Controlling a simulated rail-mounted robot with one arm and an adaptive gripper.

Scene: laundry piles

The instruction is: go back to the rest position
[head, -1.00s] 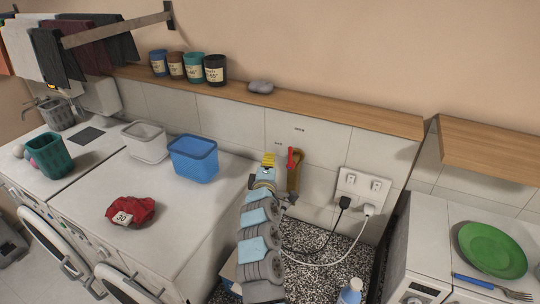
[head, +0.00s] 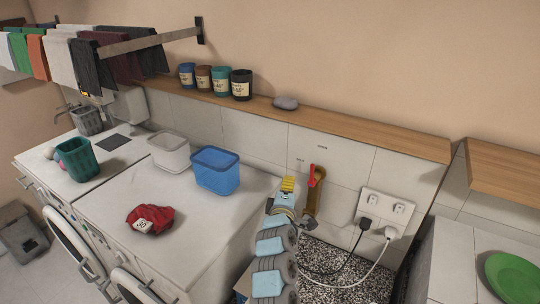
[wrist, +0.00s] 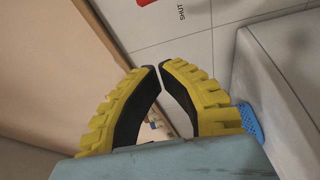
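My gripper (head: 287,184) shows in the head view as a small yellow end on my arm, in front of the tiled wall and to the right of the blue bin (head: 216,171). In the wrist view my gripper (wrist: 155,70) has two yellow, ridged fingers with black inner pads. Their tips come together with nothing held between them. A brass-coloured valve (head: 312,200) with a red handle stands on the wall just right of the gripper in the head view. I cannot tell whether they touch.
A red cloth (head: 150,219) with a white tag lies on the white machine top (head: 110,205). A wooden shelf (head: 350,130) with several labelled cups runs above. A socket plate (head: 385,208) with plugged cables is at right. A green plate (head: 513,277) sits farther right.

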